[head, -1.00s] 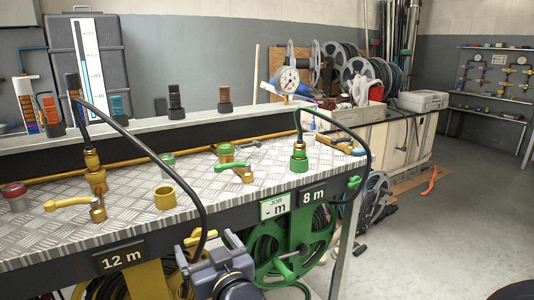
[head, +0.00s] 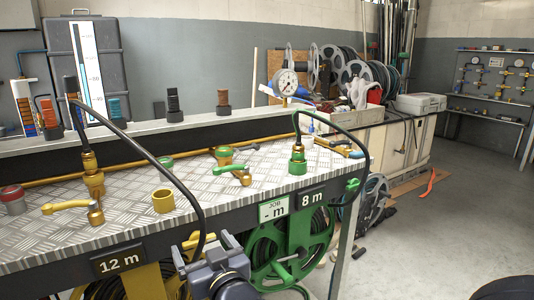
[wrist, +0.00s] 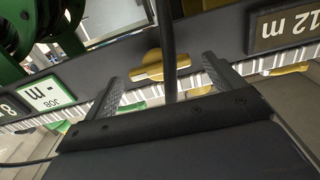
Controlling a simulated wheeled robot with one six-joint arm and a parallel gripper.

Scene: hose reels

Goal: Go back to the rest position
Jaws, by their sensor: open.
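My gripper (head: 207,254) shows at the bottom middle of the head view, in front of the bench edge between the 12 m sign (head: 120,260) and the JOB sign (head: 273,209). In the wrist view my gripper (wrist: 160,78) has its two fingers spread apart with nothing clamped between them. A black hose (wrist: 168,45) passes through the picture beyond the fingers, with a yellow part (wrist: 160,65) beside it. Whether the hose touches a finger I cannot tell.
The yellow reel (head: 155,280) and green reel (head: 270,250) hang under the metal bench top (head: 130,180). A black hose (head: 175,178) arcs from the yellow valve over the front edge close to my gripper. Open floor (head: 455,220) lies to the right.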

